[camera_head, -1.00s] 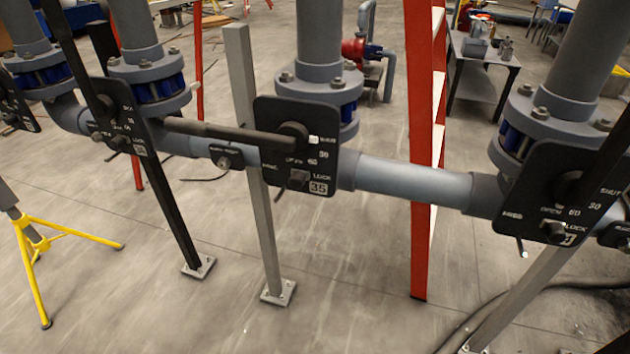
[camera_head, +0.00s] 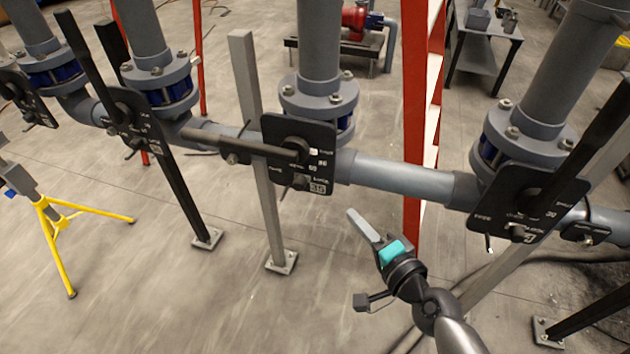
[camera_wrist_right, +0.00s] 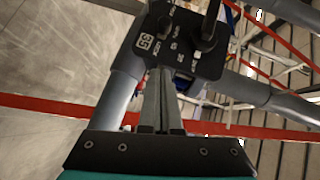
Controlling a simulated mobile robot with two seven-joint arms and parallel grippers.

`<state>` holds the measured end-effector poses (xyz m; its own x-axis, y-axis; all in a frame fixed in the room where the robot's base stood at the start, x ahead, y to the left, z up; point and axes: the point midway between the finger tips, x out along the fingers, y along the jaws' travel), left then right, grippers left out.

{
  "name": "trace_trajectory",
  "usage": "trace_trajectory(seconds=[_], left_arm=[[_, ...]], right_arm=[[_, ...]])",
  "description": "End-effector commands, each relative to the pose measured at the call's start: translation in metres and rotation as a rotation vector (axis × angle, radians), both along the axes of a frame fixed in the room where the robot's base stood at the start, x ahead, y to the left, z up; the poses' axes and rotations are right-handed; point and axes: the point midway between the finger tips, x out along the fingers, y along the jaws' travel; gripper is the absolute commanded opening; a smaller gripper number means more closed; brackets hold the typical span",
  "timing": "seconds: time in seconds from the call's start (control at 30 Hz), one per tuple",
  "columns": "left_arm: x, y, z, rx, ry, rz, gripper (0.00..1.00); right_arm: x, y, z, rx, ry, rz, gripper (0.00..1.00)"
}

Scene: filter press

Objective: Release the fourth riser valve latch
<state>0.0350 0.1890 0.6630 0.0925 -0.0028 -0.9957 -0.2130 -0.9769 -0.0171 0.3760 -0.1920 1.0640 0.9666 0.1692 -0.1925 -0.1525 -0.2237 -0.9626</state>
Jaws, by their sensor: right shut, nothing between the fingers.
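Several riser valves with black plates stand along the grey pipe; which one is the fourth I cannot tell. The middle valve plate (camera_head: 318,155) has its long lever (camera_head: 240,144) lying across to the left, and a small dark latch knob (camera_head: 300,181) low on it. The right valve plate (camera_head: 490,210) has its lever (camera_head: 600,135) raised to the upper right. My right gripper (camera_head: 360,222) is shut and empty, below and right of the middle plate, apart from it in the head view. In the right wrist view its fingers (camera_wrist_right: 161,80) point toward the plate marked 35 (camera_wrist_right: 180,45). My left gripper is not in view.
A grey post (camera_head: 262,150) stands just left of the middle valve. A red ladder (camera_head: 413,100) stands behind the pipe (camera_head: 405,178). A yellow tripod (camera_head: 60,240) is on the left. The floor below the middle pipe is largely clear.

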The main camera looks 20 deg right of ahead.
Motion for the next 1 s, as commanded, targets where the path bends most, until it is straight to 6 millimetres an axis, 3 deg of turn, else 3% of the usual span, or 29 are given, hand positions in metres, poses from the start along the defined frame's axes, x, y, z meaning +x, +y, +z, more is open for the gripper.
trace_trajectory(seconds=[0.53, 1.0], left_arm=[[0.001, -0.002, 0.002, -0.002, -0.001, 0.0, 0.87], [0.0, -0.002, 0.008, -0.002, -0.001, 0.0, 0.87]], right_arm=[[0.009, 0.001, 0.004, 0.011, -0.009, -0.002, 0.0], [0.076, 0.013, -0.008, 0.011, -0.01, 0.0, 0.0]])
